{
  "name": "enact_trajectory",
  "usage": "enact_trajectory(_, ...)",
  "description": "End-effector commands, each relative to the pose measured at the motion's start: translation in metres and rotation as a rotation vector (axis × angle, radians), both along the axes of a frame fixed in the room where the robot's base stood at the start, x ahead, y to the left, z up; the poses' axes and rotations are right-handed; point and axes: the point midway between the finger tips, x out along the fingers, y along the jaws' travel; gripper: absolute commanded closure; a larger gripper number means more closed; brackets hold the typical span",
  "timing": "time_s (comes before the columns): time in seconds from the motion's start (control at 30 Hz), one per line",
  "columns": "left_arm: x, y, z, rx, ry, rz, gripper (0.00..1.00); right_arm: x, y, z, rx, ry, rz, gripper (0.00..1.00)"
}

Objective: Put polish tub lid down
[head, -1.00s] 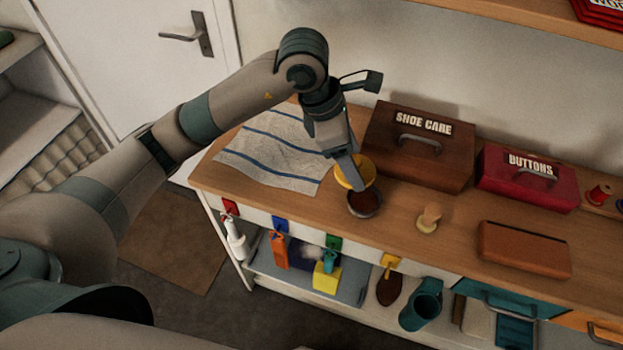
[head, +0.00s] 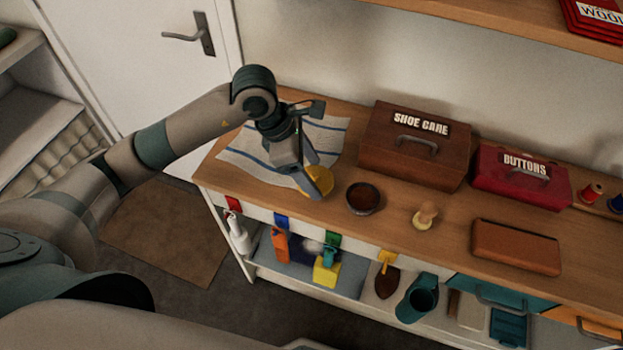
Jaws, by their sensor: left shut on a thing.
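My left gripper (head: 318,187) is shut on the yellow polish tub lid (head: 317,178), partly hidden behind the fingers. The lid is at the lower right corner of the striped cloth, close over the wooden counter; I cannot tell whether it touches the surface. The open polish tub (head: 362,198), round with dark brown polish inside, stands on the counter just right of the lid, apart from it. My right gripper is not in view.
A striped cloth (head: 255,150) lies left on the counter (head: 455,240). A brown shoe care box (head: 405,158) and a red buttons box (head: 520,185) stand behind. A small wooden-handled brush (head: 426,216) and a brown case (head: 515,247) are right of the tub. Items hang along the front edge.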

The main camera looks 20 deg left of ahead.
Motion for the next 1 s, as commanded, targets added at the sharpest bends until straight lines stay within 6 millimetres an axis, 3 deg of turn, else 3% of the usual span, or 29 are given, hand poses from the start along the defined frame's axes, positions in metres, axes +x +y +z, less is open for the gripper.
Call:
enact_trajectory(0.33,-0.001,0.0,-0.034,0.0,0.003,0.0,0.57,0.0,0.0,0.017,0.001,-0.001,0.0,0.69)
enact_trajectory(0.87,-0.001,0.0,-0.042,0.001,0.001,0.0,0.57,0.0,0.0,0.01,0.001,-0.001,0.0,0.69)
enact_trajectory(0.9,-0.001,0.0,-0.041,0.001,0.001,0.0,0.26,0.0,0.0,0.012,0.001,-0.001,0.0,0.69)
enact_trajectory(0.93,-0.001,0.0,-0.04,0.001,0.001,0.0,0.19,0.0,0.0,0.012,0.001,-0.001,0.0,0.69)
enact_trajectory(1.0,-0.001,0.0,-0.041,0.001,0.001,0.0,0.17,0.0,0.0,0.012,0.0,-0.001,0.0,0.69)
